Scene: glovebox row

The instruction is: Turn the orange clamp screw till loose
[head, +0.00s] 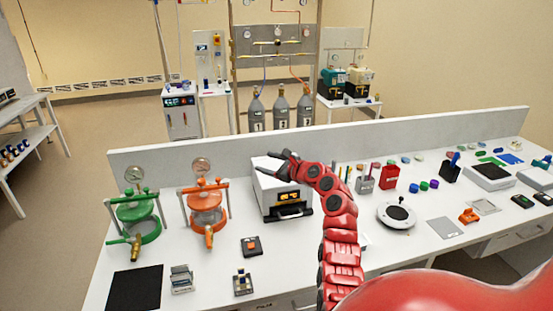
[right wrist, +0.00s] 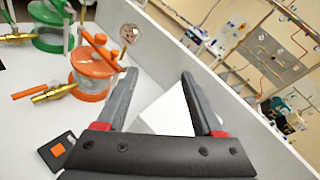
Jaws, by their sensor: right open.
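The orange clamped vessel (head: 207,208) stands on the bench left of centre, with an orange top clamp (head: 205,185) and a round gauge above it. The orange clamp also shows at the left of the right wrist view (right wrist: 95,60). My left gripper is not in view.
A similar green vessel (head: 136,216) stands left of the orange one. The white box (head: 280,194) is under my right gripper. A small black device with an orange top (head: 251,246) lies in front. A low grey wall (head: 240,147) runs along the bench's back.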

